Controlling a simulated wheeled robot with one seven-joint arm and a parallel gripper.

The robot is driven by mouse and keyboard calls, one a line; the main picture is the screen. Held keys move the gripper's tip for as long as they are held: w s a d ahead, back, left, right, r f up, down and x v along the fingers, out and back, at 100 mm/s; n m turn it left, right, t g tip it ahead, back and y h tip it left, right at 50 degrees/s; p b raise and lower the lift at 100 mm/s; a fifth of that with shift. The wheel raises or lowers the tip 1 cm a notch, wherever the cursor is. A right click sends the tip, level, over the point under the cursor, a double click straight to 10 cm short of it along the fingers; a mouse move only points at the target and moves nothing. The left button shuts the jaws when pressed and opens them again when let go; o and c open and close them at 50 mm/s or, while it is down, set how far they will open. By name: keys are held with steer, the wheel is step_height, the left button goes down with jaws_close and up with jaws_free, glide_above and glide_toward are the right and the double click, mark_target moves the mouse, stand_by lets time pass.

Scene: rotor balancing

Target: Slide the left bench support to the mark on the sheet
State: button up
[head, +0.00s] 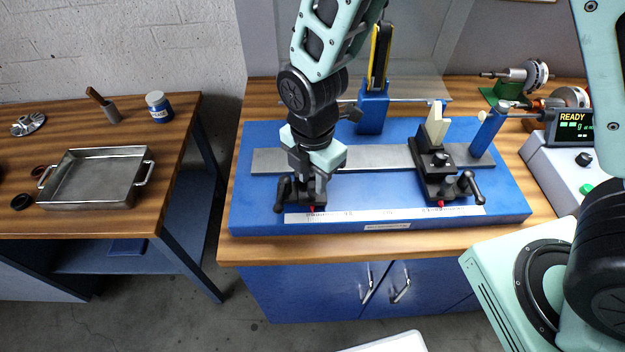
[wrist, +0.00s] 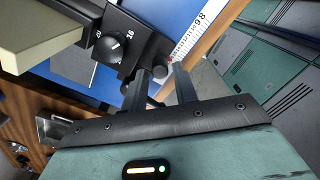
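The left bench support (head: 302,196) is a dark block at the left end of the grey rail (head: 268,161), largely hidden under my gripper (head: 308,182) in the head view. Its red pointer (head: 312,208) is at the white sheet (head: 385,214) with a printed scale. In the wrist view the support (wrist: 122,42) shows a dial-like knob, and the sheet (wrist: 187,40) runs past it. My gripper's two fingers (wrist: 160,86) are apart, with a small dark round knob (wrist: 159,71) between their tips. I cannot tell whether they touch it. The target mark is too small to make out.
The right support (head: 435,165) stands further along the rail, with a lever handle and red pointer. A blue post (head: 373,108) stands behind the rail. A display box reading READY (head: 574,119) is at the right. The rail between the supports is clear. A metal tray (head: 95,178) sits on the left table.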

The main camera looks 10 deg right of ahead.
steer(key=shift+f, duration=1.3)
jaws_close()
steer(key=shift+s+d, duration=0.15)
steer(key=shift+d, duration=0.6)
steer(key=shift+s+d, duration=0.1)
steer(key=shift+d, duration=0.65)
jaws_free()
step_height(320, 180, up, 18)
steer(key=b, duration=0.2)
steer(key=shift+f, duration=0.25)
